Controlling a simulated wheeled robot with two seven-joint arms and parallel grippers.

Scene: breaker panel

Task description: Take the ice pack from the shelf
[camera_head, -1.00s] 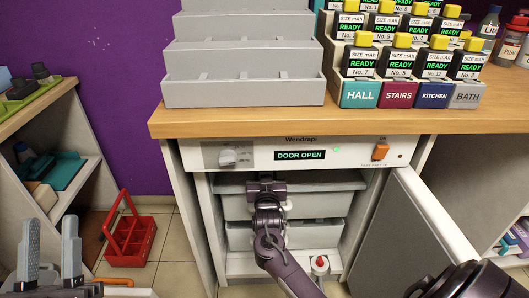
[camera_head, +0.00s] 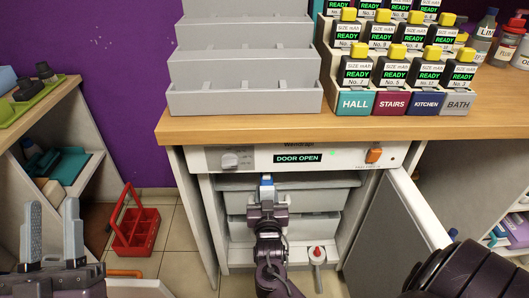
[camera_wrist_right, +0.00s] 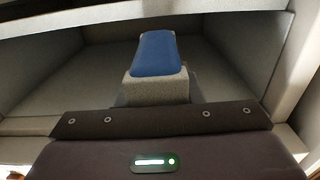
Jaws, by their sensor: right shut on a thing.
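A blue ice pack (camera_head: 266,180) shows at the tips of my right gripper (camera_head: 266,188), in front of the open cooled cabinet's upper compartment. In the right wrist view the blue ice pack (camera_wrist_right: 156,52) sits at the end of the grey fingers (camera_wrist_right: 157,88), which are shut on it. The grey shelf compartment (camera_wrist_right: 60,85) around it looks bare where visible. The cabinet's display (camera_head: 298,158) reads DOOR OPEN. My left gripper (camera_head: 52,232) is open and empty at the lower left of the head view, away from the cabinet.
The cabinet door (camera_head: 390,225) stands open at the right. A wooden counter (camera_head: 260,127) above holds a grey stepped rack (camera_head: 245,98) and labelled battery units (camera_head: 385,72). A red carrier (camera_head: 134,228) stands on the floor at left. A red-capped item (camera_head: 317,254) is low in the cabinet.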

